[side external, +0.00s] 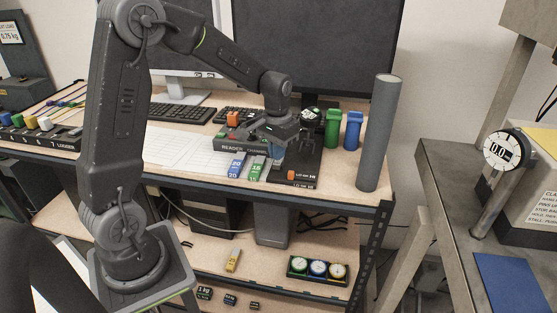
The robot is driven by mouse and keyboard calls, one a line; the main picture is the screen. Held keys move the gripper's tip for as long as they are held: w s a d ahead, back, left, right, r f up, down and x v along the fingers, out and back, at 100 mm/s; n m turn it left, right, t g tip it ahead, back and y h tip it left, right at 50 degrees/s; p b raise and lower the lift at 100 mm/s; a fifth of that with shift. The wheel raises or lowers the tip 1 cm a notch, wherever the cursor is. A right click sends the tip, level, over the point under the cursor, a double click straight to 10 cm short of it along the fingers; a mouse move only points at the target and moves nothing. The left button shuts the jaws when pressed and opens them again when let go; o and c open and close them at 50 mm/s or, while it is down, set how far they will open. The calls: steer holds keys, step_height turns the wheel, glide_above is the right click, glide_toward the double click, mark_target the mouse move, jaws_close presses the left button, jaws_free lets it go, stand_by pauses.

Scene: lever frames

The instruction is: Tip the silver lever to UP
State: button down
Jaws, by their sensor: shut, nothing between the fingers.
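My gripper (277,152) is low over the bench, pointing down, at the left part of a dark panel (306,165). Its fingers are shut with nothing seen between them. A blue patch shows at the fingertips, and I cannot tell what it belongs to. An orange block (291,174) sits at the panel's front edge beside a small label. I cannot pick out the silver lever; it is too small to tell or hidden by my gripper and wrist. Its position cannot be read.
A labelled box (229,144), a blue block (237,166) and a green block (257,168) lie left of the gripper. A green cylinder (333,129), a blue cylinder (353,131) and a tall grey tube (379,135) stand to the right. Monitors stand behind.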

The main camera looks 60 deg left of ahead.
mark_target(277, 163)
steer(key=shift+f, duration=1.15)
stand_by(0.4)
steer(key=shift+r, duration=3.55)
steer(key=shift+s+d+r, duration=0.15)
steer(key=shift+d+r, duration=0.05)
steer(key=s+d+r+m+t, duration=0.1)
steer(key=s+d+r+t, duration=0.1)
steer(key=s+d, duration=0.4)
steer(key=s+d+r+m+t, duration=0.2)
steer(key=s+d+r, duration=0.3)
steer(key=s, duration=0.7)
steer(key=shift+s+d+t, duration=0.15)
steer(key=shift+d+t, duration=0.65)
steer(key=shift+d, duration=0.2)
